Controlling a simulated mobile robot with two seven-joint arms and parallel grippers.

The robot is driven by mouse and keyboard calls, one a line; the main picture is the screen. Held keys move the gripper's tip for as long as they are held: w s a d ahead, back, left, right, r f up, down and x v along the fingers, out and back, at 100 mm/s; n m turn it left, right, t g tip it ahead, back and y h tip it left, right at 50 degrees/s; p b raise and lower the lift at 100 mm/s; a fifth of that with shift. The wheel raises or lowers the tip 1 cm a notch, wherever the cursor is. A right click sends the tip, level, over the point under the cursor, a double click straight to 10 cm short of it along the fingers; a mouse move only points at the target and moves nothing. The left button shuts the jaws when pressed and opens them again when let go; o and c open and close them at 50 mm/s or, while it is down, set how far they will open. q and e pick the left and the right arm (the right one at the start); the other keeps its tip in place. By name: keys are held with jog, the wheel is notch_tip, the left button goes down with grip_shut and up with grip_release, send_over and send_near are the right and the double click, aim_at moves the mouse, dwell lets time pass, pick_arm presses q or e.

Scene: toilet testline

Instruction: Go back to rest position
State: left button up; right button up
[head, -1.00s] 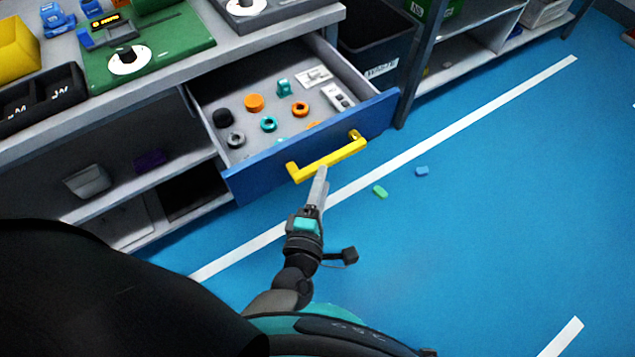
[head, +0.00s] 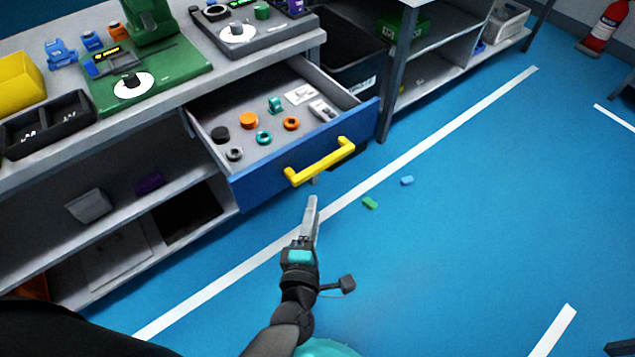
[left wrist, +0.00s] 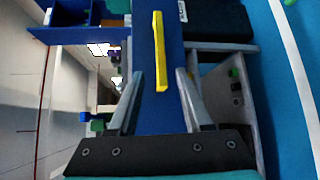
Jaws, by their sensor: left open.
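My left gripper (head: 311,208) is in front of the open drawer, below its yellow handle (head: 320,162) in the head view. In the left wrist view its two fingers (left wrist: 160,92) stand apart with nothing between them. The handle (left wrist: 160,50) lies ahead of the fingertips, apart from them. The blue-fronted drawer (head: 250,185) is pulled out and holds several small orange, teal, black and grey parts. My right gripper is not in view.
A workbench (head: 165,112) carries green and grey devices, a yellow bin (head: 20,85) and a black tray (head: 50,122). A green piece (head: 370,203) and a blue piece (head: 407,181) lie on the blue floor. The floor to the right is mostly clear. A fire extinguisher (head: 604,28) stands far right.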

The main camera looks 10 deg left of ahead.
pick_arm(q)
jog(key=s+a+f+m+g+h, duration=0.1)
jog(key=s+a+f+m+g, duration=0.1)
jog(key=s+f+m+g, duration=0.45)
jog(key=s+a+f+m+g+h, duration=0.1)
jog(key=s+f+m+h, duration=0.15)
jog(key=f+m, duration=0.85)
jog(key=s+a+f+m+g+y, duration=0.1)
jog(key=s+a+f+m+g, duration=0.1)
jog(key=s+a+f, duration=0.4)
jog(key=s+a+f+m+g+y, duration=0.2)
jog(key=s+a+f, duration=0.4)
jog(key=s, duration=0.5)
jog(key=f+m+g, duration=0.1)
jog(key=g, duration=0.1)
jog(key=shift+s+f+g, duration=0.3)
jog(key=shift+f+g, duration=0.05)
